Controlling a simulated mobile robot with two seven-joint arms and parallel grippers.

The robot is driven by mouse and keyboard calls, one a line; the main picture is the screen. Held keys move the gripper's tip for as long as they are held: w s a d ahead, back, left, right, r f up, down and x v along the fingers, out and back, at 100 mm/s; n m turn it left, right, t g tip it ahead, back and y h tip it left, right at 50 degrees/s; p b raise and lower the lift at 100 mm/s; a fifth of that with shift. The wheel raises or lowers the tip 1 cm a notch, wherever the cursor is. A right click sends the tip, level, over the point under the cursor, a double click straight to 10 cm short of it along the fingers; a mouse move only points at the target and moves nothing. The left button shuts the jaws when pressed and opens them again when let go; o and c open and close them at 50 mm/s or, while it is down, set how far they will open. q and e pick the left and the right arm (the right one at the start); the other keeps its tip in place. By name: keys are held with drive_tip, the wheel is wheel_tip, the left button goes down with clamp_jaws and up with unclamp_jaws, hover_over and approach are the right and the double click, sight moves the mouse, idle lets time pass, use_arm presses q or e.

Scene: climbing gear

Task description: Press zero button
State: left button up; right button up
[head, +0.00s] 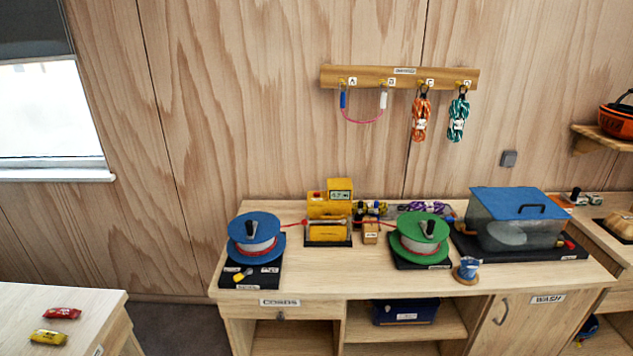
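A yellow counter machine (329,209) with a small display (340,195) stands at the back of the bench between two reels. Its digits are small and hard to read. Neither of my grippers is in view.
A peg rail (398,77) hangs above. Another table (90,310) holds two wrapped bars.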

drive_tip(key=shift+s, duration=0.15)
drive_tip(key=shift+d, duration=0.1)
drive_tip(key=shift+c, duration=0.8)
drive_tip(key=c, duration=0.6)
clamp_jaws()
